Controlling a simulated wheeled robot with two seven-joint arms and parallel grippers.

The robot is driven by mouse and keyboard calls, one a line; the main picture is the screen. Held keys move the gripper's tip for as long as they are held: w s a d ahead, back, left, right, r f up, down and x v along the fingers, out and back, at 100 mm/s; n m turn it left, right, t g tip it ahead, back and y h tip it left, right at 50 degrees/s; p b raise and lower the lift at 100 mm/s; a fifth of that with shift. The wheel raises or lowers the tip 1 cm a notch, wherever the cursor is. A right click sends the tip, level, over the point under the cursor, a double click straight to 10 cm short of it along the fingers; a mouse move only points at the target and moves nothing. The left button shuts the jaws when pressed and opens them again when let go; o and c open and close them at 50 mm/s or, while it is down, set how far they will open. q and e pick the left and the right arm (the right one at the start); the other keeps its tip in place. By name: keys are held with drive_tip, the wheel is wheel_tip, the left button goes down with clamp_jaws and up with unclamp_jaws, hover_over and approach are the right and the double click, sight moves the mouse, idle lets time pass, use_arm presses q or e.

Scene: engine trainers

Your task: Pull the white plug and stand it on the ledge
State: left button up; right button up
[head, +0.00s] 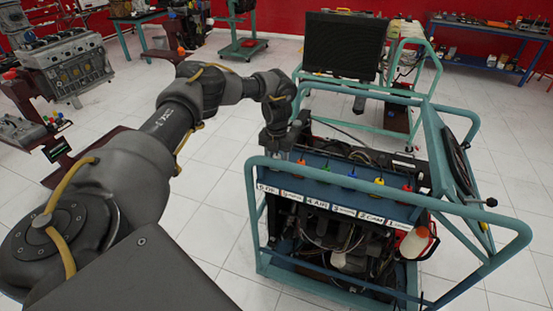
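The engine trainer's blue ledge (340,184) runs along the front top of the teal frame, above a row of white number labels. My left gripper (284,152) points down at the left end of the ledge, beside this plug. Its fingers are dark and small, so I cannot tell whether they are open or shut or touch anything. My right gripper is out of view.
The teal tube frame (440,208) surrounds the engine. A dark monitor (343,46) stands behind. Another engine (68,65) is at the left. White floor lies between.

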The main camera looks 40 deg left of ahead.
sight(277, 155)
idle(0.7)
use_arm(q)
drive_tip(key=shift+c, duration=0.2)
clamp_jaws()
drive_tip(key=shift+r+p, duration=0.15)
drive_tip(key=shift+p, duration=0.25)
drive_tip(key=shift+r+p, duration=1.55)
drive_tip(key=shift+r, duration=0.15)
drive_tip(key=shift+r+p, duration=1)
drive_tip(key=shift+r, duration=0.15)
